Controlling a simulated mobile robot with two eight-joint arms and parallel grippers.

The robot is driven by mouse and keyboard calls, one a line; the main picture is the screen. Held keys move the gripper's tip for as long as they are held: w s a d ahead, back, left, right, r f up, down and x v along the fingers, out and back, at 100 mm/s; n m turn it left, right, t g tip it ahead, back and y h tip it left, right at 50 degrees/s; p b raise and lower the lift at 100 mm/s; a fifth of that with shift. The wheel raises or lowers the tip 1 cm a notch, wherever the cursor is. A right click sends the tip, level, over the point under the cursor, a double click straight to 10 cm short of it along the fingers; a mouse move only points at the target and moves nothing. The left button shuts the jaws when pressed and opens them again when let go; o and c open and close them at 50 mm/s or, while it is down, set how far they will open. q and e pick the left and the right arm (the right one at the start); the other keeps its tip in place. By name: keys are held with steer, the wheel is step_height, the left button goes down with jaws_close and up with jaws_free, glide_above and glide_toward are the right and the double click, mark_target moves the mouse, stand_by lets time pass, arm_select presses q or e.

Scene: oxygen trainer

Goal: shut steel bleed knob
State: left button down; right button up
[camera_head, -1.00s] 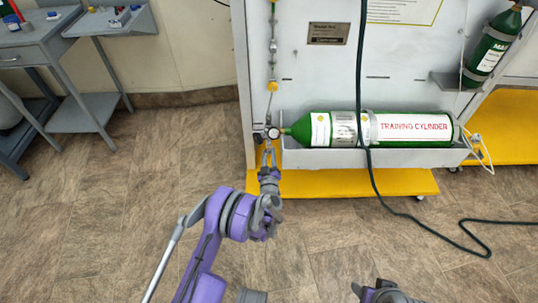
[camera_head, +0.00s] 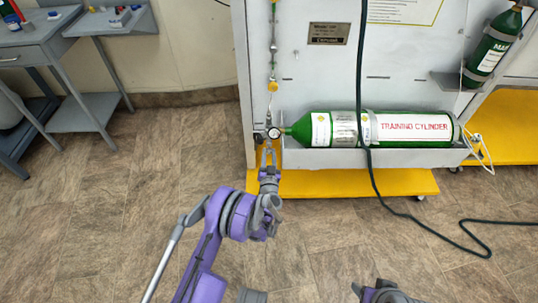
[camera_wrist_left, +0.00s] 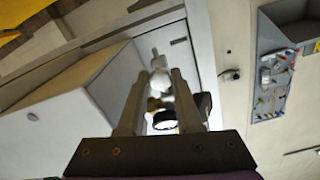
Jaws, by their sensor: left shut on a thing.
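My left gripper (camera_head: 268,147) reaches up to the fittings at the left end of the green training cylinder (camera_head: 415,128). A small round gauge (camera_head: 273,133) with a white face sits just above the fingertips. In the left wrist view, the two fingers (camera_wrist_left: 158,78) stand on either side of a pale, rounded fitting, with the gauge (camera_wrist_left: 165,121) between them nearer the palm. The left gripper is shut on a small part there. The steel bleed knob cannot be made out clearly; the fingers seem to cover it. Part of my right arm (camera_head: 385,293) shows at the bottom edge, its jaws unclear.
A vertical pipe with a yellow fitting (camera_head: 273,86) rises above the gauge along the grey panel (camera_head: 310,75). A dark green hose (camera_head: 362,80) hangs across the cylinder to the floor. A yellow base (camera_head: 340,183) lies below. A grey workbench (camera_head: 30,45) stands far left.

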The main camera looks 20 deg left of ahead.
stand_by(0.3)
arm_select(q)
steer(key=c, duration=0.6)
jaws_free()
steer(key=shift+s, duration=0.15)
steer(key=p+v, duration=0.1)
steer(key=v, duration=0.9)
steer(key=shift+s+d+p, duration=0.1)
steer(key=shift+s+p, duration=0.2)
steer(key=shift+p, duration=0.1)
